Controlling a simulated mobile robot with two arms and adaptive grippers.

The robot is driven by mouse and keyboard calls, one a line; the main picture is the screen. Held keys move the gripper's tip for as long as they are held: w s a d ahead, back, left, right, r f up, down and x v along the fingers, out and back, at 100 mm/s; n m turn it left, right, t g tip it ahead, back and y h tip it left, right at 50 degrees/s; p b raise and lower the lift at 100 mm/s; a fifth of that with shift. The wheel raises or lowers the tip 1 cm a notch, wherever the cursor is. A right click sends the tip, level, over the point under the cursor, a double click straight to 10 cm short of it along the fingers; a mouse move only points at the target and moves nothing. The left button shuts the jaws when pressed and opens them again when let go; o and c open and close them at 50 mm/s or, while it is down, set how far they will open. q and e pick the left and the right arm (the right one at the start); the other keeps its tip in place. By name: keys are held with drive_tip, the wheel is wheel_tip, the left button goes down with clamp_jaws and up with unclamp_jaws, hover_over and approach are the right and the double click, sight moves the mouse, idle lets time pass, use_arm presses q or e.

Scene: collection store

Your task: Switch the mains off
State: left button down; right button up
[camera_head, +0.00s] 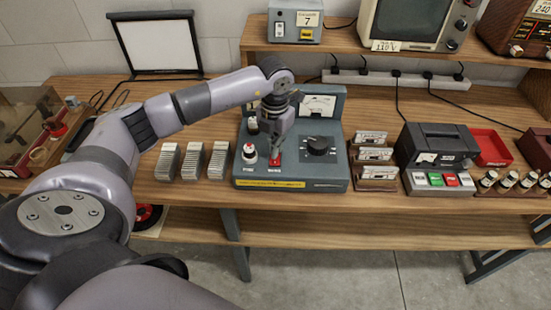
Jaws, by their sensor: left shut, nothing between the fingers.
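A blue-grey console (322,181) stands on the wooden bench. It has a meter (318,105) at the back, a large black knob (317,146), a pale button or lamp (249,154) at the left and a small red switch (276,160) beside it. Small labels sit below the controls, too small to read surely. My left gripper (275,154) points down over the red switch, shut with nothing held. Its tips are at or just above the switch; I cannot tell if they touch. The switch is partly hidden, and its position cannot be told. My right gripper is out of view.
Several grey slide stacks (193,161) stand left of the console. Right of it are a cassette rack (374,172), a black recorder (437,147) with coloured keys and small bottles. A raised shelf (349,46) holds a small numbered box (295,21) and a monitor (417,20).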

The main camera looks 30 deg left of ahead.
use_arm(q)
drive_tip(key=shift+s+f+b, duration=0.1)
drive_tip(key=shift+f+b, duration=0.25)
drive_tip(key=shift+f, duration=0.1)
idle(0.3)
drive_tip(key=shift+r+p, duration=0.65)
drive_tip(key=shift+r, duration=0.15)
drive_tip(key=shift+r+p, duration=1.55)
drive_tip(key=shift+r, duration=1.2)
